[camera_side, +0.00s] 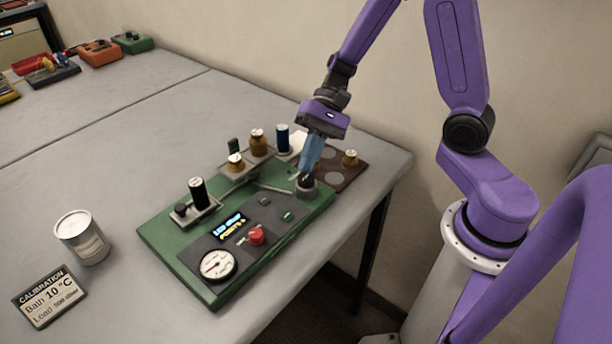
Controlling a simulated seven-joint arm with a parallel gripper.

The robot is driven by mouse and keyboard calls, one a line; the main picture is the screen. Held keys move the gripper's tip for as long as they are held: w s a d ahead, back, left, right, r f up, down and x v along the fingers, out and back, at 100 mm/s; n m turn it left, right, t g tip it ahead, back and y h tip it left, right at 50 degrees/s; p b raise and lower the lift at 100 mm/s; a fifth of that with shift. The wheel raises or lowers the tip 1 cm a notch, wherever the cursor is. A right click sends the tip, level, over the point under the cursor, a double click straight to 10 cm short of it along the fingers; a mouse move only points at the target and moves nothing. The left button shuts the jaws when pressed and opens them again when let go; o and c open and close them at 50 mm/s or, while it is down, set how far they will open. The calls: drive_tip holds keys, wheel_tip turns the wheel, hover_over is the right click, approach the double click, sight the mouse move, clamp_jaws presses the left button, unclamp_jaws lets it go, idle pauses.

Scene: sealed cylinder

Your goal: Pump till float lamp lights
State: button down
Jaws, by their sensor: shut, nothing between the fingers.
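A green-based apparatus (160,237) stands on the grey table with a dark control panel on its front part. The panel has a round gauge (217,265), a lit blue display (229,226), a red knob (256,236) and a small green item (287,216) that may be a lamp or a button. A dark cylinder (199,193) stands upright on the left of the base. My gripper (305,178) is shut and points down at a round grey fitting (307,188) at the right back of the base. Its fingertips are at or just above the fitting's dark top; contact is unclear.
Several brass and dark cylinders stand behind the base, with a brown tray (350,178) at right holding a brass piece (350,158). A white can (82,237) and a calibration card (49,296) are at left.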

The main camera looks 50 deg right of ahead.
drive_tip(key=shift+f, duration=0.15)
idle(0.7)
drive_tip(key=shift+f, duration=0.3)
drive_tip(key=shift+f, duration=0.9)
idle(1.1)
drive_tip(key=shift+r, duration=1.35)
drive_tip(key=shift+r, duration=0.1)
drive_tip(key=shift+r, duration=2.4)
drive_tip(key=w+d+r, duration=0.1)
drive_tip(key=w+r, duration=0.2)
drive_tip(key=r, duration=0.4)
drive_tip(key=w+d+r, duration=0.2)
drive_tip(key=w+r, duration=0.2)
drive_tip(key=r, duration=0.3)
drive_tip(key=shift+w+d, duration=0.3)
